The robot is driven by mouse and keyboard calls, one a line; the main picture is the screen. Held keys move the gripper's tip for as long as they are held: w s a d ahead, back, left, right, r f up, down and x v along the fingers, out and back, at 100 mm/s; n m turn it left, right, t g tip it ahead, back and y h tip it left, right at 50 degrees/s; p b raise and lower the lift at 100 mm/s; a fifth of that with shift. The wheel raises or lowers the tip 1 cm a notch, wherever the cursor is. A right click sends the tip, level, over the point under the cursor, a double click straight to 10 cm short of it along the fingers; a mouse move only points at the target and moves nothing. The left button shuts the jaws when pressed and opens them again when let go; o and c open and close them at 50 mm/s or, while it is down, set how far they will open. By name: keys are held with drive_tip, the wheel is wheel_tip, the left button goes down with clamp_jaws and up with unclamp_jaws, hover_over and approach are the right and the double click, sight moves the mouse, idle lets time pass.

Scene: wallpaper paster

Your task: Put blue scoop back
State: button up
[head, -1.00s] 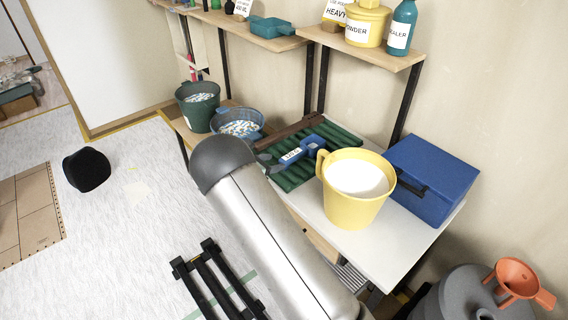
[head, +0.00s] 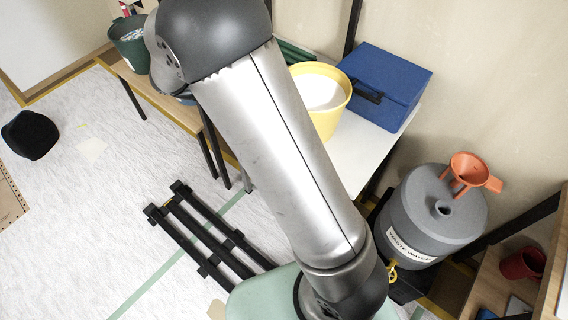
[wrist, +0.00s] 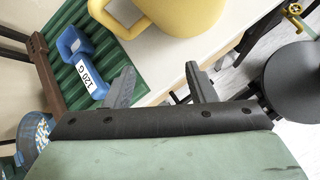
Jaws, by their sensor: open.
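The blue scoop (wrist: 84,62), with a white label reading "120 G", lies on the green ribbed mat (wrist: 70,18) in the upper left of the wrist view. In the head view my arm hides the scoop, and only a strip of the mat (head: 297,50) shows. My gripper (wrist: 163,78) is open and empty, its two grey fingers spread apart. It is to the right of the scoop in the wrist view, near the yellow pitcher (wrist: 185,18), and not touching the scoop. The pitcher (head: 330,112) holds white contents in the head view.
A blue case (head: 390,80) stands behind the pitcher on the white table (head: 365,150). A grey waste water drum (head: 435,215) with an orange funnel (head: 470,172) is at right. A green bucket (head: 128,45) is at left. A black rack (head: 205,235) lies on the floor.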

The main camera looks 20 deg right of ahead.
drive_tip(key=s+d+r+m+y, duration=0.1)
drive_tip(key=s+m+y, duration=0.3)
drive_tip(key=s+m, duration=0.4)
drive_tip(key=s+d+r+m+g+y, duration=0.1)
drive_tip(key=s+r+m+y, duration=0.2)
drive_tip(key=s, duration=1.7)
drive_tip(key=m+y, duration=0.2)
drive_tip(key=m, duration=0.3)
drive_tip(key=shift+d+g, duration=0.15)
drive_tip(key=shift+g, duration=0.15)
